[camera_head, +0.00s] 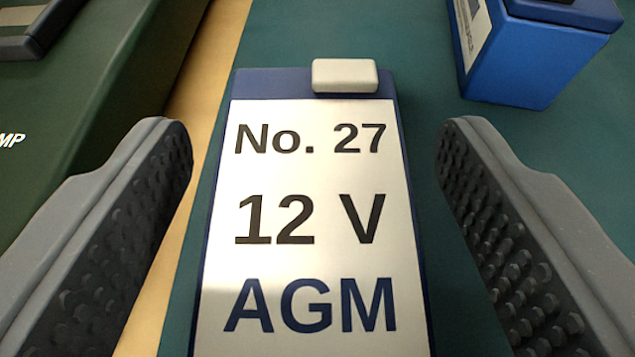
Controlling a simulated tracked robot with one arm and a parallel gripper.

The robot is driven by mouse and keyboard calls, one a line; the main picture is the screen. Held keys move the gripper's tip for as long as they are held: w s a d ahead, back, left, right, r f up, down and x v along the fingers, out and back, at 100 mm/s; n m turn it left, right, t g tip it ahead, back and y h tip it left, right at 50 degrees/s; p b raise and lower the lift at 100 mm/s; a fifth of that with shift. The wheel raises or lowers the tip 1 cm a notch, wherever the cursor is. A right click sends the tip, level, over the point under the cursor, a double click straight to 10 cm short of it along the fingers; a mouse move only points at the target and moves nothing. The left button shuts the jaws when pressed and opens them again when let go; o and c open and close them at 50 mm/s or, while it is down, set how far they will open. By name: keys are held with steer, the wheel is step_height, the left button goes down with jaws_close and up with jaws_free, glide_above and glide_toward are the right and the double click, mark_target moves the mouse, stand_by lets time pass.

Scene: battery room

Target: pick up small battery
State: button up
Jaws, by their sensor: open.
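A small blue battery (315,265) with a white label reading "No. 27 12 V AGM" fills the middle of the view. A pale block (345,76) sits at its far end. Its near end runs out of the bottom of the frame. My gripper (313,150) is open, with one studded dark pad on each side of the battery. A gap shows between each pad and the battery's sides, so neither finger appears to touch it.
Another blue battery (535,60) stands at the upper right on the teal surface (420,85). A large dark green case (90,100) with partial lettering "MP" stands at the left. A tan strip (205,85) runs between the case and the teal surface.

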jaws_close()
steer(key=shift+r, duration=0.15)
